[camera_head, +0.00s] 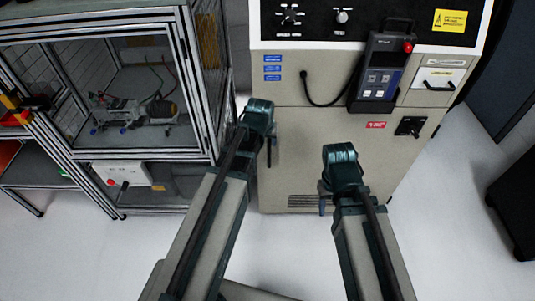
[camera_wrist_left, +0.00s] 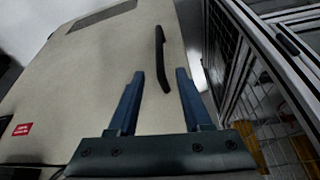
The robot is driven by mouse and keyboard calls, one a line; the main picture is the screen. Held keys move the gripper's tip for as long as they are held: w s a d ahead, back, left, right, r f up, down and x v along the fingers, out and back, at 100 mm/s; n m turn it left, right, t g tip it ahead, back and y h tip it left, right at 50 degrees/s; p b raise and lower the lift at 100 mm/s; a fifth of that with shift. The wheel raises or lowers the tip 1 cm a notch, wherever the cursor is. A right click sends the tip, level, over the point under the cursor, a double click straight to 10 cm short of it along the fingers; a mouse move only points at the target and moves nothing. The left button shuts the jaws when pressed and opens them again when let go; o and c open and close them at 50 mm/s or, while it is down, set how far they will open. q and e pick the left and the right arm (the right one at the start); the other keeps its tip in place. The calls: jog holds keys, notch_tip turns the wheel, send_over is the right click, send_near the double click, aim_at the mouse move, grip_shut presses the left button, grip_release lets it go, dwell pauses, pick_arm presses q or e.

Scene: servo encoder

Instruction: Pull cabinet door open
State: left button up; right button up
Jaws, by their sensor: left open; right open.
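The beige cabinet door (camera_head: 297,140) is the lower front of the large machine and looks shut. It fills much of the left wrist view (camera_wrist_left: 90,85). Its black vertical handle (camera_wrist_left: 161,58) shows there, with its lower end in line between the two blue fingers. My left gripper (camera_wrist_left: 160,75) is open; I cannot tell how far the handle is from its fingertips. In the head view the left gripper (camera_head: 258,118) is at the door's left edge, and its fingers are mostly hidden. My right gripper (camera_head: 338,168) is open in front of the door's right part, apart from the handle.
A metal-framed enclosure (camera_head: 135,150) with clear panels stands close on the left of the machine. A control pendant (camera_head: 380,72) with a cable hangs on the machine's upper front. A dark object (camera_head: 515,205) stands at the right edge. White floor (camera_head: 440,240) is free at the right.

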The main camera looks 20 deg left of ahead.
aim_at(269, 151)
pick_arm(q)
jog(key=b+x, duration=1.1)
jog(key=x, duration=0.2)
jog(key=shift+s, duration=0.1)
jog(key=shift+r, duration=0.1)
jog(key=shift+c, duration=0.3)
grip_shut()
dwell(0.7)
